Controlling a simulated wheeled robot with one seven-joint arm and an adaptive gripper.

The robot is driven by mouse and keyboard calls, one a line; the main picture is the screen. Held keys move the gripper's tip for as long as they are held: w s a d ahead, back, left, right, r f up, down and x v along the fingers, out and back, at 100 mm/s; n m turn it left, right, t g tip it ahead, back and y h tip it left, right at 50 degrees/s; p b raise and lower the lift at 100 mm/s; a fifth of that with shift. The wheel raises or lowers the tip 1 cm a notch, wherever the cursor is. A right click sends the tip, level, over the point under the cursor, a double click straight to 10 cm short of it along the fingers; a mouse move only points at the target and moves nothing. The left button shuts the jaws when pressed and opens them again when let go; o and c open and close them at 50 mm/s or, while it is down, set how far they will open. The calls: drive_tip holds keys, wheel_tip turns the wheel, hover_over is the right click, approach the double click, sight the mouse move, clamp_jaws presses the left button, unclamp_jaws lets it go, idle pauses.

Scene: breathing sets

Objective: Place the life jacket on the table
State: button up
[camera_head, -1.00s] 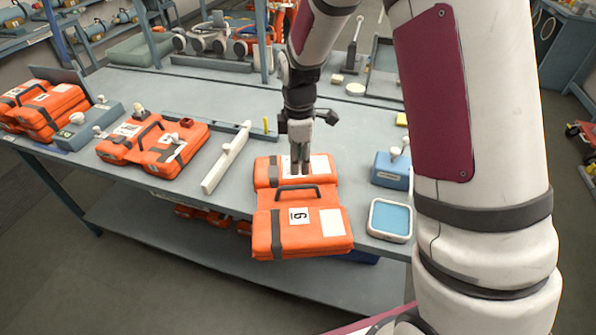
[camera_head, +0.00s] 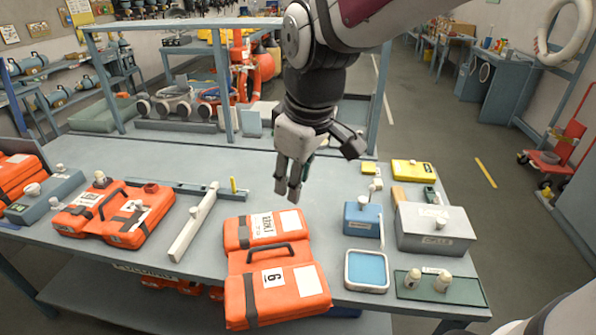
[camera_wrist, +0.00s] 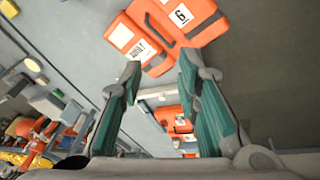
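An orange life jacket (camera_head: 270,268) with a black handle, a grey strap and a label marked 6 lies on the grey table (camera_head: 225,160). Its near part reaches over the table's front edge. It also shows at the top of the wrist view (camera_wrist: 176,24). My gripper (camera_head: 287,190) is raised above the table, up and to the right of the jacket, and apart from it. In the wrist view its two green-padded fingers (camera_wrist: 157,80) stand wide apart with nothing between them.
Another orange jacket (camera_head: 115,213) lies to the left, beyond a white bar (camera_head: 194,222). Right of the jacket are a blue box (camera_head: 361,222), a blue-topped tray (camera_head: 366,270) and a grey case (camera_head: 435,229). A blue frame (camera_head: 222,80) stands behind.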

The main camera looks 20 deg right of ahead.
drive_tip(key=s+r+m+t, duration=0.2)
drive_tip(key=s+r+m, duration=0.2)
drive_tip(key=s, duration=0.8)
drive_tip(key=d+m, duration=0.1)
drive_tip(key=m, duration=0.1)
drive_tip(key=shift+s+m, duration=0.15)
drive_tip(key=shift+m, duration=0.25)
drive_tip(key=shift+a, duration=0.1)
